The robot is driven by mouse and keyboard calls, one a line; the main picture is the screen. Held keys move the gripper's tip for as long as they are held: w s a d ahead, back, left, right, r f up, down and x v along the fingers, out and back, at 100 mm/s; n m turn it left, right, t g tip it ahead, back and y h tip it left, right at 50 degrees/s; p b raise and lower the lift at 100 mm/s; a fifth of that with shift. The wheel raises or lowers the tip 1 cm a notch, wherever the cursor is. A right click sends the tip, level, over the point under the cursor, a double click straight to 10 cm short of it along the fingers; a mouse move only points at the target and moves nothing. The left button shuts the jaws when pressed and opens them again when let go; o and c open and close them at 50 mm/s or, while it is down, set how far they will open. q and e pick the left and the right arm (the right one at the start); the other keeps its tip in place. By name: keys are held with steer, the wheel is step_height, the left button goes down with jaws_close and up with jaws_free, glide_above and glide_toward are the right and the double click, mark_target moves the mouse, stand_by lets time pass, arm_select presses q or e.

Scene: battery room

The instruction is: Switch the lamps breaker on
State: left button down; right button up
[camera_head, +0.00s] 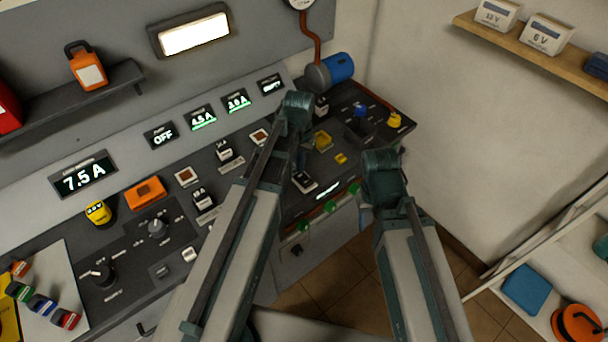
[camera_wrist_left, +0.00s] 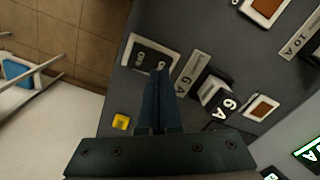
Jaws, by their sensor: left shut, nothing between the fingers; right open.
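My left gripper (camera_wrist_left: 158,105) is shut and empty, pointing down at the panel. In the left wrist view its fingertips are beside or over a pale-framed switch plate (camera_wrist_left: 138,50) with small lettering, partly covered by the fingers; contact cannot be told. This plate also shows in the head view (camera_head: 304,183) below the left hand. A black-and-white breaker marked 6 A (camera_wrist_left: 214,94) stands right of the fingers, its label strip (camera_wrist_left: 190,74) beside it. I cannot read which breaker is labelled lamps. My right gripper (camera_head: 363,216) is open in front of the panel, its fingers mostly hidden.
More breakers (camera_head: 201,198) and brown square indicators (camera_head: 186,177) line the sloping panel. Displays read OFF (camera_head: 161,136) and 7.5 A (camera_head: 85,175). Open floor (camera_head: 335,285) lies in front.

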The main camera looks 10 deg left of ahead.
mark_target(300, 175)
arm_select(q)
step_height(300, 175, up, 5)
steer(key=p, duration=0.4)
steer(key=s+d+m+y, duration=0.1)
steer(key=s+d+m, duration=0.1)
steer(key=s+d, duration=0.8)
steer(key=s, duration=0.4)
steer(key=shift+s+d, duration=0.15)
steer(key=shift+d, duration=0.1)
steer(key=shift+r, duration=0.1)
